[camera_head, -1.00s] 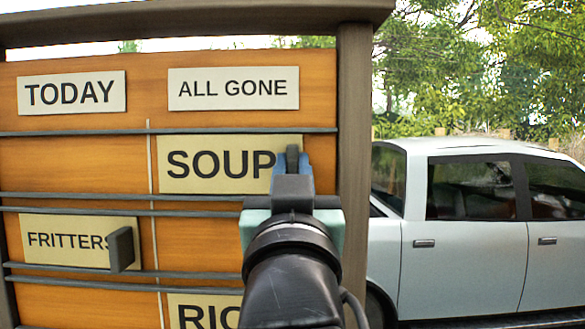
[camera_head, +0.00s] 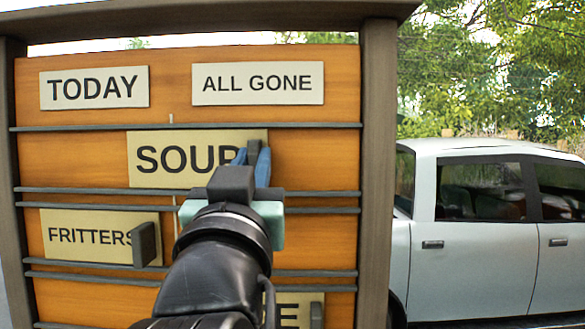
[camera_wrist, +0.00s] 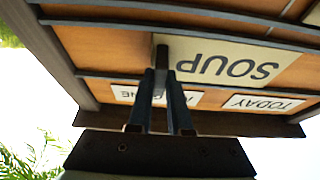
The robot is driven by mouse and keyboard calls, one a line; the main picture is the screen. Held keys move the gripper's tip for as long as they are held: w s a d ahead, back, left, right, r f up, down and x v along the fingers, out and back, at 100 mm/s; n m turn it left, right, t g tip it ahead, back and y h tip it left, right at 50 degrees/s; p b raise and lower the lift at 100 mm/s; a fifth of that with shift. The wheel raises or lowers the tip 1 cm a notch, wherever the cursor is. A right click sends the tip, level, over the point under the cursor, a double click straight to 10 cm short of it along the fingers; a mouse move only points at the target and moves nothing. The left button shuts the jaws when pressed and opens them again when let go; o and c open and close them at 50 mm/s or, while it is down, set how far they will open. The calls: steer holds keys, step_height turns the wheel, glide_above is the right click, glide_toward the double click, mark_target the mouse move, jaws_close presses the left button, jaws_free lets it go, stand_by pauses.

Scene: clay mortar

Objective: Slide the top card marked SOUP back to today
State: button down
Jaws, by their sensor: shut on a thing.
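The SOUP card (camera_head: 150,145) is a cream plate in the top rail slot of the orange board. It straddles the thin divider line, with its left part below TODAY (camera_head: 94,88) and its larger right part on the ALL GONE (camera_head: 258,84) side. My gripper (camera_head: 251,163) is shut on the dark upright handle at the card's right end. In the wrist view, the SOUP card (camera_wrist: 240,62) appears upside down, with the handle (camera_wrist: 161,56) between the blue fingers of my gripper (camera_wrist: 162,80). My arm hides the card's lower right.
The FRITTERS card (camera_head: 85,238) sits in the middle row on the left, its handle (camera_head: 145,244) sticking out. A lower card (camera_head: 288,299) is mostly behind my arm. The top slot left of SOUP is clear. A thick post (camera_head: 378,180) bounds the board's right side; a pickup stands beyond.

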mark_target(143, 148)
steer(key=a+b, duration=0.2)
steer(key=a, duration=1.3)
steer(key=shift+a, duration=0.15)
steer(key=shift+s, duration=0.1)
steer(key=c, duration=0.8)
jaws_free()
steer(key=shift+a, duration=0.15)
steer(key=shift+c, duration=0.2)
steer(key=shift+b, duration=0.3)
steer(key=shift+s+f, duration=0.1)
steer(key=b+v, duration=0.7)
steer(key=v, duration=0.5)
steer(key=shift+s, duration=0.3)
